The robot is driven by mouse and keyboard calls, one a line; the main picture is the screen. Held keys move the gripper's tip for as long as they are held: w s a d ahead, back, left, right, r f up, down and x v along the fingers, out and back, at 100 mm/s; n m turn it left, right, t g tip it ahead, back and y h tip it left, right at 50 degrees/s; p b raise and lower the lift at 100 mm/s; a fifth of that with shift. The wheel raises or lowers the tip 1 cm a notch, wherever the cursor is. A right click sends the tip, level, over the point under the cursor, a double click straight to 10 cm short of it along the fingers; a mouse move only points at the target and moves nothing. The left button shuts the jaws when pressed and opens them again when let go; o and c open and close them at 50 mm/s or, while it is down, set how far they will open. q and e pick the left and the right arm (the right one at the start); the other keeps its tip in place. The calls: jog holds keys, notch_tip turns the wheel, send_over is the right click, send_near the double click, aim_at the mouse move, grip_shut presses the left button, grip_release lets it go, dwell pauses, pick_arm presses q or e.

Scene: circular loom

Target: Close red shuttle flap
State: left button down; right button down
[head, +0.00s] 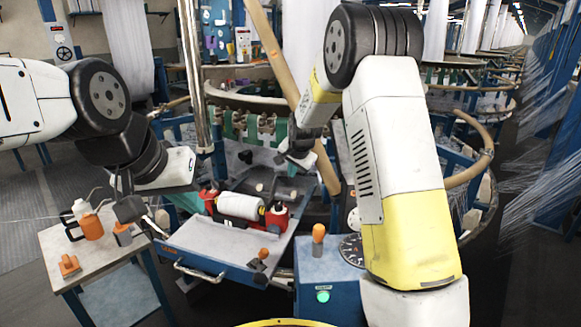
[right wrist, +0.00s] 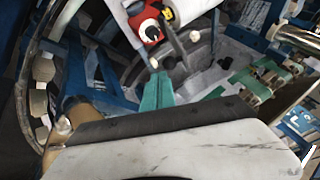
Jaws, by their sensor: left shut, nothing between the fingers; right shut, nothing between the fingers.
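The red shuttle (head: 277,218) sits at the back of a grey-topped blue shelf, with a white bobbin (head: 240,206) lying across it. Its red end also shows in the right wrist view (right wrist: 146,27), next to a small yellow part (right wrist: 168,14). I cannot make out which part is the flap or how far it stands open. My left gripper (head: 150,222) is shut and empty, left of the shuttle and apart from it. My right gripper (head: 284,160) is shut and empty, above and behind the shuttle's right end.
The shelf (head: 205,245) is mostly bare, with an orange-knobbed tool (head: 264,256) at its front right. A side table (head: 50,240) at left holds a bottle and orange items. A blue control box (head: 310,265) stands at right. Loom rings and a wooden hoop (head: 275,55) stand behind.

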jog(key=x, duration=0.5)
dwell(0.3)
